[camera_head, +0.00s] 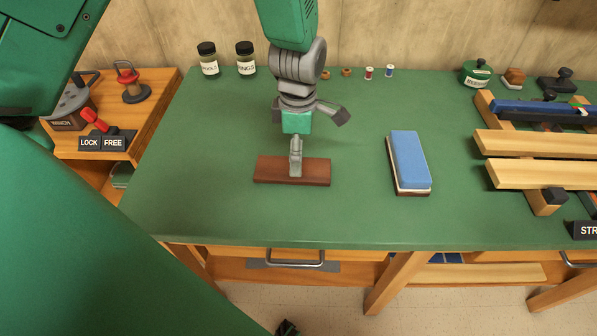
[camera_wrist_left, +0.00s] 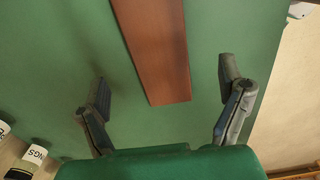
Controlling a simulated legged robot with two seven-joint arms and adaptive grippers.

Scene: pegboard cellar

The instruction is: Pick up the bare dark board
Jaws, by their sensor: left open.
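The bare dark board (camera_head: 270,169), a flat reddish-brown plank, lies left of the middle of the green bench. In the left wrist view the board (camera_wrist_left: 158,45) runs in from the top edge, its near end between my fingers. My left gripper (camera_head: 316,141) hangs above the board, its nearer finger overlapping it in the head view. In the left wrist view the left gripper (camera_wrist_left: 165,86) is wide open, with green bench showing between each finger and the board. It holds nothing. My right gripper is not in view.
A blue-topped block (camera_head: 409,160) lies to the right of the board. Wooden slats (camera_head: 533,144) crowd the right side. Two jars (camera_head: 208,60) (camera_head: 245,60) stand at the back left. Bench around the board is clear.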

